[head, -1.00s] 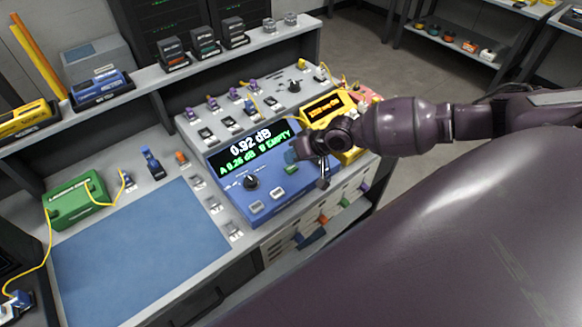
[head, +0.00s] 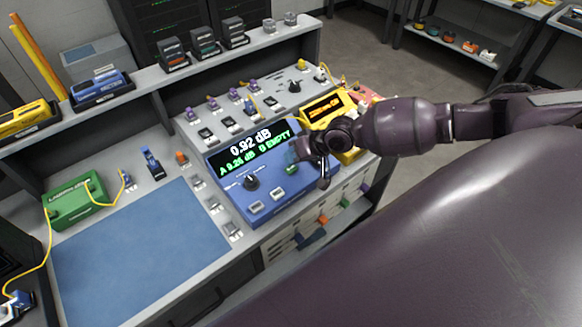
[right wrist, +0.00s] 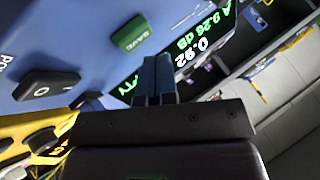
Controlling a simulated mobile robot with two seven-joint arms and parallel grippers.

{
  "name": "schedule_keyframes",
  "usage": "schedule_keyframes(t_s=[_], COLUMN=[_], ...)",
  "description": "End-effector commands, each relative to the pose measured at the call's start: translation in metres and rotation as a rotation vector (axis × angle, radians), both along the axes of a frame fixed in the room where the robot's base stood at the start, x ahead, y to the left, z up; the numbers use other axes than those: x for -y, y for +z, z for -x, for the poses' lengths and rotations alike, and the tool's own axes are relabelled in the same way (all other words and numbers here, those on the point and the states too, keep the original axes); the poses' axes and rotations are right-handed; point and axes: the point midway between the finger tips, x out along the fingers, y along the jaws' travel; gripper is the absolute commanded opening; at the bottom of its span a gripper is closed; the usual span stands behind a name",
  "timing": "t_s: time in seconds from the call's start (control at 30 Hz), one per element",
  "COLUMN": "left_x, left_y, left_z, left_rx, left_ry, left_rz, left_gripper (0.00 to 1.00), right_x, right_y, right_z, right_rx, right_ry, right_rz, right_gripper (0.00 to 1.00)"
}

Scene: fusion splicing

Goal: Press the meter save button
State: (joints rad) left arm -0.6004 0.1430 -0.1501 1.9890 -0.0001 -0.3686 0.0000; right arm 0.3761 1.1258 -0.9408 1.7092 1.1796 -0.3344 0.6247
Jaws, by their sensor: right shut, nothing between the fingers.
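The blue meter (head: 257,177) stands on the bench with its lit display (head: 250,150) reading 0.92 dB, A 0.26 dB and B EMPTY. Its green save button (head: 291,169) shows just below my right gripper (head: 293,155). In the right wrist view the green button (right wrist: 132,33), marked SAVE, lies just left of and beyond the fingertips of my right gripper (right wrist: 157,62). The fingers are shut and empty, and they appear apart from the button. My left gripper is not in view.
A dark power button (right wrist: 45,88) sits on the meter near the save button. A yellow device (head: 318,108) stands right behind the meter. A blue mat (head: 135,255) is clear at left, and a green box (head: 75,203) with a yellow fiber stands beyond it.

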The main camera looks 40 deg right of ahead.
Motion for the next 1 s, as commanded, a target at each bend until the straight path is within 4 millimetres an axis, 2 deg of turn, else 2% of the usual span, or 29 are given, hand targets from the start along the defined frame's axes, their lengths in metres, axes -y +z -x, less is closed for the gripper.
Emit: schedule_keyframes(t_s=[0.53, 1.0], left_x=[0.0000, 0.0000], left_y=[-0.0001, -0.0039], left_z=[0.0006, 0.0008], left_rx=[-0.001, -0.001], left_ry=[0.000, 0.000], left_rz=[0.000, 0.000], left_gripper=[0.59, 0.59], right_x=[0.0000, -0.0001], right_y=[-0.0004, -0.0088], right_z=[0.0000, 0.0001], right_rx=[0.000, 0.000], right_ry=[0.000, 0.000], right_rz=[0.000, 0.000], right_gripper=[0.00, 0.00])
